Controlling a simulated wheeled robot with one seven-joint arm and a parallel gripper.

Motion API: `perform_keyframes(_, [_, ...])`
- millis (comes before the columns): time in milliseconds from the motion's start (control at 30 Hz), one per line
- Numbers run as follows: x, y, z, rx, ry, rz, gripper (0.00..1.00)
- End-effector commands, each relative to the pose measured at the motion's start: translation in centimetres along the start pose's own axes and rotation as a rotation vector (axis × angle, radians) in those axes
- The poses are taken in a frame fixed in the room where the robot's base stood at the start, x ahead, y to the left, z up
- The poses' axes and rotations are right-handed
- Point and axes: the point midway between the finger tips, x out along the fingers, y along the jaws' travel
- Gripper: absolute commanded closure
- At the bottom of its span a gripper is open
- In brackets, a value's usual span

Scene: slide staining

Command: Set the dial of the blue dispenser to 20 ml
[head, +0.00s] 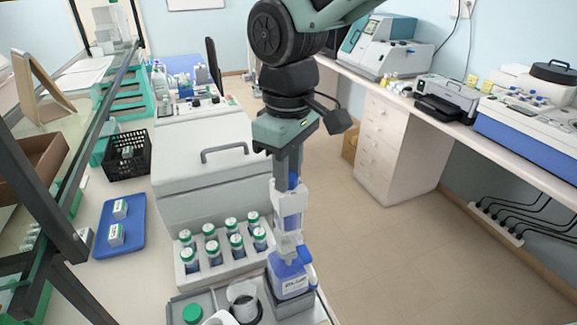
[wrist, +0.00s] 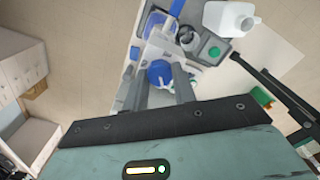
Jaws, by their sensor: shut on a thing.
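The blue dispenser stands upright at the front of the bench in the head view, with a blue, labelled bottle (head: 288,274) below and a white dispenser body (head: 288,208) above. My gripper (head: 287,180) points straight down over it, its fingers around the blue dial at the top. In the wrist view the blue dial (wrist: 159,72) sits between the two fingers of my gripper (wrist: 163,78), which are shut on it. The dial's markings and the set volume are too small to read.
A rack of green-capped bottles (head: 222,246) stands left of the dispenser. A beaker (head: 243,300) and a green-capped jar (head: 192,313) stand in front. A white jug (wrist: 230,18) shows in the wrist view.

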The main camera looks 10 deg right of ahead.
Motion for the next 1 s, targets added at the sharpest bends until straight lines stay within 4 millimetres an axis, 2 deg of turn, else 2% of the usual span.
perform_keyframes(300, [-0.06,0.02,-0.04,-0.129,0.002,0.001,0.96])
perform_keyframes(833, [-0.04,0.02,-0.05,-0.155,0.002,0.001,0.96])
perform_keyframes(867, [-0.04,0.02,-0.04,-0.155,0.002,0.001,0.71])
perform_keyframes(900, [-0.04,0.02,-0.04,-0.155,0.002,0.001,0.59])
perform_keyframes(933, [-0.04,0.02,-0.04,-0.155,0.002,0.001,0.51])
perform_keyframes(1000, [-0.04,0.01,-0.04,-0.155,0.002,0.001,0.51])
